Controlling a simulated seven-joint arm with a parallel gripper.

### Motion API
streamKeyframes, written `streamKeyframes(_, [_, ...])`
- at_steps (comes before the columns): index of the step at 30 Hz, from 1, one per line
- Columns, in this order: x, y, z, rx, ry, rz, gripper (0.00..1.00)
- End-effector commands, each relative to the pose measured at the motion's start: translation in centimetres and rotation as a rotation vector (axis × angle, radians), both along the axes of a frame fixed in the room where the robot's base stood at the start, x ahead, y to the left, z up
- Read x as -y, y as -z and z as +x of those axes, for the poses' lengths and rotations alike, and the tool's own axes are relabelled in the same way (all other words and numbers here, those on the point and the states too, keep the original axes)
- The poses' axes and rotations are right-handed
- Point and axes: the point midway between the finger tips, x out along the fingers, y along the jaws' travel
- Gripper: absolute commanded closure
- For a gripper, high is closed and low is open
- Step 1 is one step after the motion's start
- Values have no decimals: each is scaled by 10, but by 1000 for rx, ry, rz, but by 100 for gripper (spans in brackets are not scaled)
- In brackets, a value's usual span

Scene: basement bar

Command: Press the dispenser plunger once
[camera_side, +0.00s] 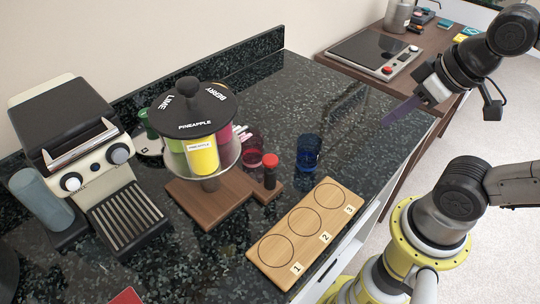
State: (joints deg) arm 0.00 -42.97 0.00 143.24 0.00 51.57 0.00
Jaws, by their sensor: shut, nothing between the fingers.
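The dispenser is a round carousel with a black lid (197,110) marked LIME, BERRY and PINEAPPLE. Green, yellow (203,158) and pink containers show under the lid, with the PINEAPPLE label facing the camera. A black knob (188,87) tops the lid. A red-capped dark post (270,162) stands at the right of its wooden base (213,205). I cannot tell for certain which of these is the plunger. My gripper (390,120), with purplish fingers, is shut and empty. It appears at the upper right, well apart from the dispenser.
A blue glass (308,152) and a reddish glass (253,148) stand near the dispenser. A wooden board (262,250) with numbered circles lies in front. An espresso machine (75,110) stands left. A cooktop (374,50) is behind. The dark counter right of the blue glass is clear.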

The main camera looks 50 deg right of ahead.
Motion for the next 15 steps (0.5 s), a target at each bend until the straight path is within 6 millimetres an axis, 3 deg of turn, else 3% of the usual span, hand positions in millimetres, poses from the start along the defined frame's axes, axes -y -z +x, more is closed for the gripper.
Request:
streamKeyframes(9, [1,-1,2,10,14,1,100])
streamKeyframes(15, [20,-23,28,94,25,-97,100])
